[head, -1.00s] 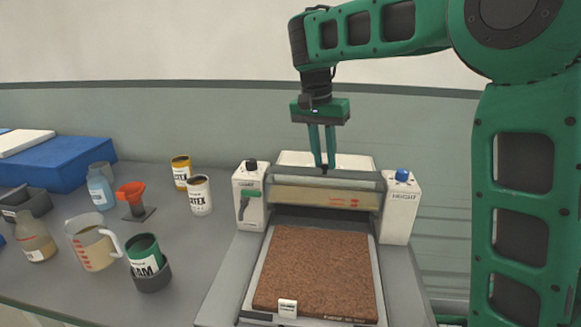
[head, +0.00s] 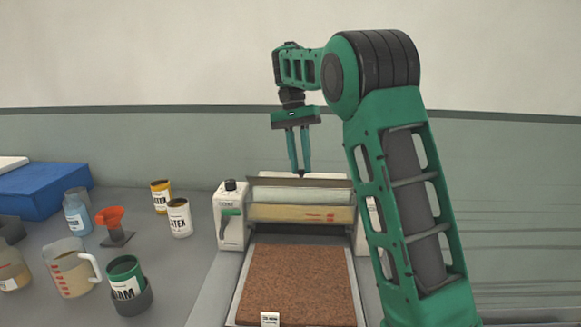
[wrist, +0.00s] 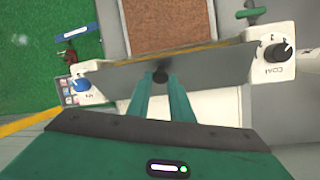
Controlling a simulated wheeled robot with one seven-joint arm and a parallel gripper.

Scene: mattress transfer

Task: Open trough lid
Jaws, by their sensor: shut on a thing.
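The trough lid is a long narrow panel between two white side posts; in the wrist view it shows as a grey panel (wrist: 212,72) with a dark round knob (wrist: 160,76). In the head view its dark strip (head: 325,183) lies along the top back of the trough (head: 285,213), a beige front with red marks. The lid seems tilted up, though its exact angle is hard to tell. My gripper (head: 301,173) points down at the middle of the lid, its fingers close together on the knob. The fingertips hide part of the knob.
A brown mattress slab (head: 295,285) lies on the bed before the trough. Cans, a funnel (head: 113,226) and a measuring jug (head: 72,268) stand on the left bench.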

